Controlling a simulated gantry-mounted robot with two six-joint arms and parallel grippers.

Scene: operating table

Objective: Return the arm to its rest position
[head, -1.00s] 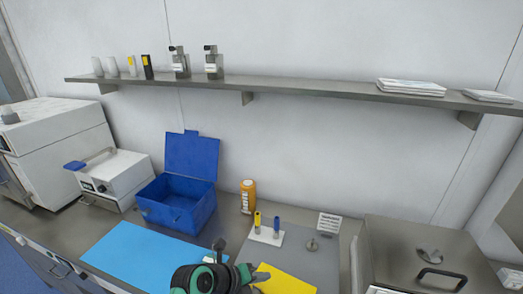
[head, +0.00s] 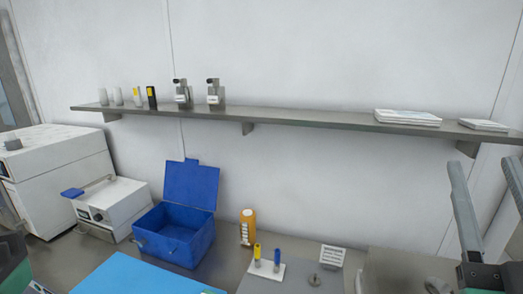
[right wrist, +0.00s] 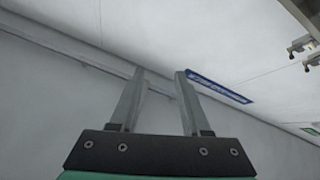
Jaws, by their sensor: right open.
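My right gripper (head: 484,197) stands at the right edge of the head view, raised with its two grey fingers pointing up, apart and with nothing between them. A dark and green piece of my left arm shows at the lower left edge of the head view. My left gripper's fingers are not seen.
An open blue box (head: 178,235), an orange bottle (head: 247,228), a white holder (head: 266,271) with yellow and blue tubes, and a small sign (head: 331,257) stand on the counter. A shelf (head: 300,120) runs along the wall above. A blue mat (head: 135,276) lies in front.

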